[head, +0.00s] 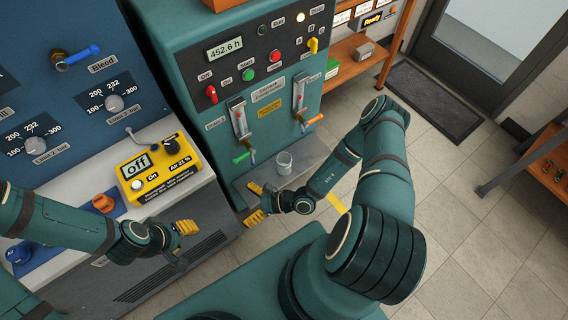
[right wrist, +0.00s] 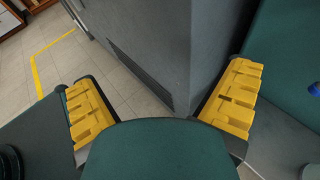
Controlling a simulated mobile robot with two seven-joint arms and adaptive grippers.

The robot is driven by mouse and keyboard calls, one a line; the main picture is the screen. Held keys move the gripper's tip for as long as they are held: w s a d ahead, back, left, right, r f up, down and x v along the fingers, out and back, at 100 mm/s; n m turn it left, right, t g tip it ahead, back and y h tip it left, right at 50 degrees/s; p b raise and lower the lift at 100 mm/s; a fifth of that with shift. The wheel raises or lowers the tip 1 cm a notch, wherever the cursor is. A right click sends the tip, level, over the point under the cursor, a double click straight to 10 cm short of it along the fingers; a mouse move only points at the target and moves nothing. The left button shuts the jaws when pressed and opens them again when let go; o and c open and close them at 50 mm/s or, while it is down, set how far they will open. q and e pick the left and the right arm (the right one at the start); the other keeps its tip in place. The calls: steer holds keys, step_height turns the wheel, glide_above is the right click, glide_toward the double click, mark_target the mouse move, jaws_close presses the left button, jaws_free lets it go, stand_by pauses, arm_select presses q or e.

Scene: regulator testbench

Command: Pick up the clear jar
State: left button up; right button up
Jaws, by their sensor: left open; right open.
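The clear jar (head: 285,163) is a small see-through cup standing upright on the grey ledge (head: 309,151) at the front of the teal machine. My right gripper (head: 258,203) is open and empty, just left of and nearer than the jar in the head view, apart from it. In the right wrist view its yellow finger pads are wide apart (right wrist: 162,108), with only a cabinet edge and floor beyond them. A pale rounded shape at that view's lower right corner is too cut off to identify. My left gripper (head: 181,243) is open and empty, further left, before the grey cabinet.
The teal machine (head: 224,77) carries knobs, two flow tubes and levers above the ledge. A yellow box reading "off" (head: 152,170) sits on the bench at left. A wooden shelf (head: 352,62) and a dark mat (head: 434,100) are behind.

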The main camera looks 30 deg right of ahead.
steer(key=w+d+f+m+t+h, duration=0.45)
steer(key=d+m+t+h, duration=0.2)
steer(key=d+m, duration=0.2)
steer(key=m+g+h, duration=0.2)
steer(key=m+h, duration=0.3)
steer(key=h, duration=0.4)
glide_toward(282, 160)
steer(key=shift+w+f+t+b, duration=0.25)
steer(key=shift+f+b, duration=0.2)
steer(key=shift+f, duration=0.25)
steer(key=shift+r+b+x, duration=0.15)
steer(key=shift+b+x, duration=0.45)
steer(key=shift+x, duration=0.9)
steer(key=shift+r+b+x, duration=0.15)
steer(key=shift+b+x, duration=0.4)
steer(key=shift+x, duration=0.95)
steer(key=shift+w+d, duration=0.1)
steer(key=c, duration=1.3)
